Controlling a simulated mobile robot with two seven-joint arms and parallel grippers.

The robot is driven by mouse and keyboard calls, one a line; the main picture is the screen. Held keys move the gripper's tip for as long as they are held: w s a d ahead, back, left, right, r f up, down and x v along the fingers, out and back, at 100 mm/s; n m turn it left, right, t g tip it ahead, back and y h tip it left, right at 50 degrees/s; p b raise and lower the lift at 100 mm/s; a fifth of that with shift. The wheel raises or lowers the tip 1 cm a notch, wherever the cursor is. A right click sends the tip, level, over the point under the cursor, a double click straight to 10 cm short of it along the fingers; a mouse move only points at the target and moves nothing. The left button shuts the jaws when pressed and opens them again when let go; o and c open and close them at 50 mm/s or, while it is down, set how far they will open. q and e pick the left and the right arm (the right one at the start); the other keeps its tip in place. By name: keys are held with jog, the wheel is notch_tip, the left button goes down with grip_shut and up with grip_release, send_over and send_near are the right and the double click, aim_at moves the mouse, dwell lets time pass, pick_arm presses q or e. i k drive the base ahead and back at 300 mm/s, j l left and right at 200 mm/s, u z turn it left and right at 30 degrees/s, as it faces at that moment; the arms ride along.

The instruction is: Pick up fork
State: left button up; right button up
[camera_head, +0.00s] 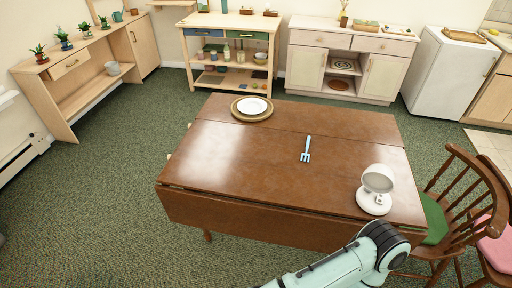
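A small light-blue fork (307,149) lies on the brown wooden table (230,165), right of its middle. Its tines point toward the front edge and its handle toward the back. Nothing touches it. One of my arms, pale green and black, reaches in from the bottom edge in front of the table, below and to the right of the fork. No gripper fingers show on it, and no other arm of mine is in view.
A white plate on a woven mat (239,115) sits at the table's back left. A white round-headed device (374,199) stands at the front right. Wooden chairs (460,205) are at the right. Cabinets (346,66) line the back wall. The tabletop around the fork is clear.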

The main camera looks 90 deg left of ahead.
aim_at(309, 138)
jog(key=u, duration=1.8)
